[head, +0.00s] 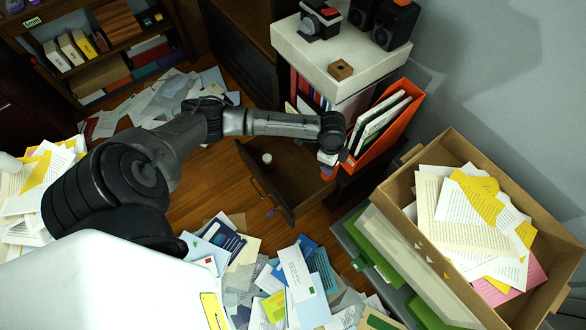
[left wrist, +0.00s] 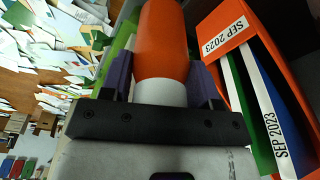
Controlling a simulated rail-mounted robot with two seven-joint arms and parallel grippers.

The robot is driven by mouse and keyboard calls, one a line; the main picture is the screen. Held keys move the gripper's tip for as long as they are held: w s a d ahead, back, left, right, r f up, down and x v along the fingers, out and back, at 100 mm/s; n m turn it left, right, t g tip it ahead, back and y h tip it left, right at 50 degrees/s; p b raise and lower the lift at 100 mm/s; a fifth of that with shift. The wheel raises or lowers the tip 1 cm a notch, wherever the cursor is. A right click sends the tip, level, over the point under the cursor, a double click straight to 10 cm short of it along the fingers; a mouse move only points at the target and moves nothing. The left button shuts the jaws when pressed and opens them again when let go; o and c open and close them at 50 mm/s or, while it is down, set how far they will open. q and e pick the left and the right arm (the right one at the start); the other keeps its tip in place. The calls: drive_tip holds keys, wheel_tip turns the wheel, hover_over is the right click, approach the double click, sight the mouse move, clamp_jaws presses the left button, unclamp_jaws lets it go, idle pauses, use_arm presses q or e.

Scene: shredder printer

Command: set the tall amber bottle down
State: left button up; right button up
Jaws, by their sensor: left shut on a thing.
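The tall amber bottle (left wrist: 162,42) is orange with a white cap and fills the upper middle of the left wrist view. My left gripper (left wrist: 160,88) is shut on it near the cap end, with a purple finger on each side. In the head view my left gripper (head: 328,160) points down beside the open wooden drawer, and a bit of the orange bottle (head: 327,172) shows below it. The bottle's far end is cut off in the wrist view, and I cannot tell whether it touches anything. My right gripper is not in view.
The open drawer (head: 291,214) holds a small white-capped container (head: 267,158). An orange file holder (head: 402,128) stands close to my gripper, right of it. A cardboard box of papers (head: 395,188) stands at the right. Loose papers (head: 290,275) cover the floor in front.

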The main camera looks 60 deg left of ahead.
use_arm(q)
drive_tip(key=s+a+f+m+b, duration=0.25)
drive_tip(key=s+a+f, duration=0.2)
drive_tip(key=f, duration=0.35)
drive_tip(key=s+a+f+m+b, duration=0.25)
drive_tip(key=s+a+f, duration=0.2)
drive_tip(key=f, duration=0.45)
drive_tip(key=shift+g, duration=0.3)
drive_tip(key=f+b, duration=0.2)
drive_tip(key=f, duration=0.1)
drive_tip(key=f+b, duration=0.2)
drive_tip(key=f, duration=0.1)
drive_tip(key=f+b, duration=0.3)
drive_tip(key=f, duration=0.1)
drive_tip(key=shift+w+a, duration=0.15)
drive_tip(key=shift+w, duration=0.25)
drive_tip(key=shift+r, duration=0.1)
drive_tip(key=o, duration=0.5)
drive_tip(key=shift+f, duration=0.2)
drive_tip(key=o, duration=0.5)
drive_tip(key=shift+r, duration=0.1)
